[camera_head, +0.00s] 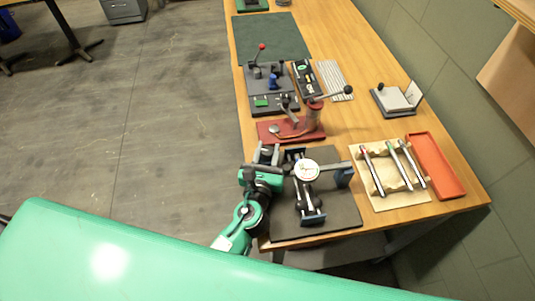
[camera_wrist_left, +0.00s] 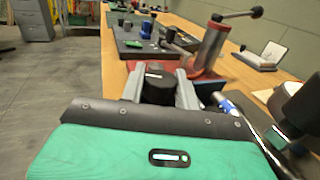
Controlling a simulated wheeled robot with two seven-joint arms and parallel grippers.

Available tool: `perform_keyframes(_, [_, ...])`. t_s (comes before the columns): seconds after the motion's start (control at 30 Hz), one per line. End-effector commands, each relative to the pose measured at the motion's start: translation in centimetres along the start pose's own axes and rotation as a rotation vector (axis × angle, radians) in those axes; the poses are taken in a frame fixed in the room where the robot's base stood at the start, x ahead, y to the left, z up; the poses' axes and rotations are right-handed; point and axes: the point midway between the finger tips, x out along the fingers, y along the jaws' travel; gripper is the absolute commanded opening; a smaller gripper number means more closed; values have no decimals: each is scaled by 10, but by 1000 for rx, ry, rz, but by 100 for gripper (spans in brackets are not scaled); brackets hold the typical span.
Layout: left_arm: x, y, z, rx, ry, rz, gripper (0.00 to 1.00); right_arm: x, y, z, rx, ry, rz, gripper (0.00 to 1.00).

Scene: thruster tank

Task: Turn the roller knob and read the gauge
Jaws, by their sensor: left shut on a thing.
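The roller fixture stands on a dark mat (camera_head: 345,215) near the front end of the bench, with blue end blocks and dark rollers (camera_head: 303,200). A round white dial gauge (camera_head: 306,170) sits on top of it; its reading is too small to make out. My left gripper (camera_head: 268,155) is at the fixture's left side. In the left wrist view the left gripper (camera_wrist_left: 160,88) is shut on the black roller knob (camera_wrist_left: 157,76), with one grey finger on each side of it. My right gripper is not in view.
A red-based lever press (camera_head: 290,130) stands just behind the fixture. To the right are a wooden rack (camera_head: 378,192) with several pens or rods and an orange tray (camera_head: 435,165). A small pad stand (camera_head: 398,98) sits farther back.

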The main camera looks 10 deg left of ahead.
Motion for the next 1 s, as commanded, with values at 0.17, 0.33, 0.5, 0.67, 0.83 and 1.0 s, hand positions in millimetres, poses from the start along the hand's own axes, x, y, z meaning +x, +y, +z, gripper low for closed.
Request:
perform_keyframes(0.17, [0, 0, -1, -2, 0, 108, 9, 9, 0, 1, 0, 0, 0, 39])
perform_keyframes(0.33, [0, 0, -1, 0, 0, 175, 9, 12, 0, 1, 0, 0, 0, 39])
perform_keyframes(0.5, [0, 0, 0, 1, 0, 210, 9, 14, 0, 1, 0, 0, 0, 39])
perform_keyframes(0.67, [0, 0, 0, 1, -1, 221, 9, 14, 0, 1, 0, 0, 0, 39])
perform_keyframes(0.83, [0, 0, 0, 1, -1, 221, 9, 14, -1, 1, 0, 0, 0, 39])
perform_keyframes(1.0, [0, 0, 0, 1, -1, 220, 38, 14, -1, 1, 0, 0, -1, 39])
